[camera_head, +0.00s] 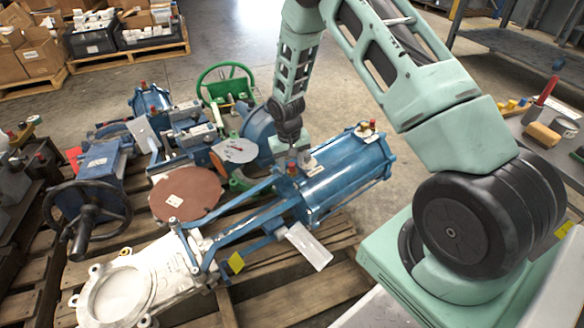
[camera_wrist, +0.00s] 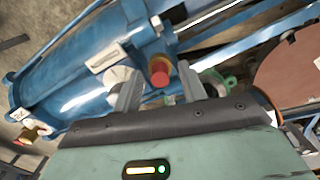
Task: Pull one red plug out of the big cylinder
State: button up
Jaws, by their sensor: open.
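The big blue cylinder (camera_head: 345,182) lies on the pallet in the head view and fills the upper left of the wrist view (camera_wrist: 75,75). One red plug (camera_head: 292,168) sits at its near end, close under my gripper (camera_head: 296,152). In the wrist view this red plug (camera_wrist: 159,72) stands between and just beyond my open fingers (camera_wrist: 160,90). The fingers are apart and empty; I cannot tell whether either touches the plug. Another red-topped fitting (camera_head: 364,126) is at the cylinder's far end.
A white valve body (camera_head: 150,285) lies joined to the cylinder's blue frame. A brown disc (camera_head: 187,194), a blue valve with a handwheel (camera_head: 88,200) and a green handwheel (camera_head: 226,82) crowd the left. A table with tools (camera_head: 545,135) stands at right.

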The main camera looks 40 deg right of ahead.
aim_at(290, 165)
dwell(0.3)
grip_shut()
jog(key=shift+r, duration=0.15)
jog(key=shift+a+r+p, duration=0.2)
jog(key=shift+r+p, duration=2.5)
jog(key=shift+r, duration=0.15)
